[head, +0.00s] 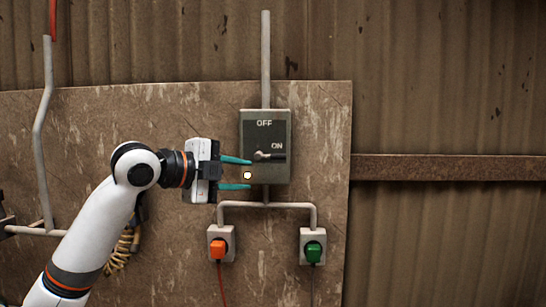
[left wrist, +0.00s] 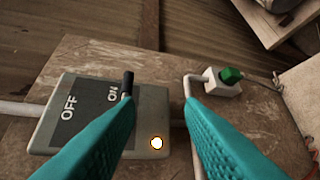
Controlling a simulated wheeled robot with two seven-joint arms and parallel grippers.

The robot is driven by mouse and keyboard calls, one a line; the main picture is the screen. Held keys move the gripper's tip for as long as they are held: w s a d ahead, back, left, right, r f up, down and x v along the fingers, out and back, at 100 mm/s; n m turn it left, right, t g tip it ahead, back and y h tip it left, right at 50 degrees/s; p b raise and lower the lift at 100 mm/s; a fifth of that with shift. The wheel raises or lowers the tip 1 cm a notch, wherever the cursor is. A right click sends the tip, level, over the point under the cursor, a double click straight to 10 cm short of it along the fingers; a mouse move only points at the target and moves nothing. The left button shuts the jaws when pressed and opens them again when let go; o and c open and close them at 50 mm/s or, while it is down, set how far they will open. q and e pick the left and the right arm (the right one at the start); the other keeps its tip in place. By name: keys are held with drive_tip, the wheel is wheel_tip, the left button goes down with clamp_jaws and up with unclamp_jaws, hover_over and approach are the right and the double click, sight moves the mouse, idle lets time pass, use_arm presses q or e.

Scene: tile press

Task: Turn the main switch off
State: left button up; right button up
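The main switch box (head: 277,175) is grey with a dark plate marked OFF and ON, mounted on the worn board. Its switch lever (head: 268,156) points at ON; in the left wrist view the lever (left wrist: 127,84) stands beside the ON label. A small lamp (head: 247,175) on the box glows; it also shows in the left wrist view (left wrist: 157,143). My left gripper (head: 250,174) is open, its teal fingers apart at the box's left side. The upper fingertip is close to the lever; whether it touches I cannot tell. My right gripper is not in view.
Below the box, conduit runs to an orange plug (head: 217,249) and a green plug (head: 313,251) in two sockets. A conduit (head: 266,60) rises above the box. A rusty beam (head: 450,168) crosses the wall at right. The board right of the box is clear.

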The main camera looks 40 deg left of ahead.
use_arm(q)
approach(275, 157)
drive_tip(key=s, duration=0.2)
drive_tip(key=shift+m+t, duration=0.4)
drive_tip(key=p+x, duration=0.5)
drive_tip(key=x, duration=0.5)
drive_tip(key=shift+w+a, duration=0.15)
drive_tip(key=shift+w, duration=0.1)
drive_tip(key=shift+w+f, duration=0.25)
drive_tip(key=shift+w, duration=0.25)
clamp_jaws()
